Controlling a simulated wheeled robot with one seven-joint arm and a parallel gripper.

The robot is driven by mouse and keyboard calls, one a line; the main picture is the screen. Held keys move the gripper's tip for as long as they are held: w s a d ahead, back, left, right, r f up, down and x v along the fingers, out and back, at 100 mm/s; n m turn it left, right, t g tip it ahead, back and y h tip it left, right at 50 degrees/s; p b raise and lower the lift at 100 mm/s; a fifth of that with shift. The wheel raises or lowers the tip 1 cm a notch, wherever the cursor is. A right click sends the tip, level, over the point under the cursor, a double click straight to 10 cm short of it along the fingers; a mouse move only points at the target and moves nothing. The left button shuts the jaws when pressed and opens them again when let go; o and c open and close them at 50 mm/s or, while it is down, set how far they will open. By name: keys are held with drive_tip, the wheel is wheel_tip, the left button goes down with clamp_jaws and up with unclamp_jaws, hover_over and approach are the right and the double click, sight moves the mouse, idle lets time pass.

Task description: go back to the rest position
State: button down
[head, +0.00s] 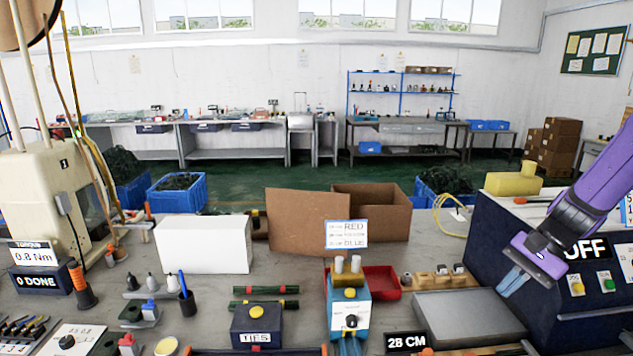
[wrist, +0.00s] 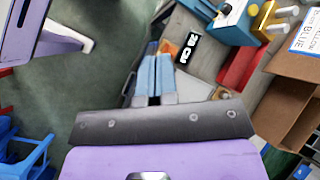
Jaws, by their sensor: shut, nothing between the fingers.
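My gripper (head: 512,284) is at the right of the head view, on my purple arm. It hangs in front of the dark blue machine with the OFF sign (head: 585,248), right of and above the grey plate (head: 462,318). Its light blue fingers point down and to the left. In the wrist view the fingers (wrist: 155,75) lie side by side, shut, with nothing seen between them. Whether the fingers touch the machine cannot be told.
The bench (head: 290,262) holds a blue device with a knob (head: 349,312), a red tray (head: 380,281), a 28 CM sign (head: 407,342), a TIES box (head: 256,324), a white box (head: 203,245) and a cardboard box (head: 372,207). Green floor lies beyond.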

drive_tip(key=s+a+r+n+t+h, duration=0.2)
drive_tip(key=s+r+n+t+h, duration=0.1)
drive_tip(key=s+r, duration=0.5)
drive_tip(key=s+a+r+n+t+h, duration=0.3)
drive_tip(key=s+r+n, duration=0.3)
drive_tip(key=s+r, duration=0.3)
drive_tip(key=shift+a+r+t+h, duration=0.3)
drive_tip(key=shift+r+h, duration=0.4)
drive_tip(key=shift+r, duration=0.15)
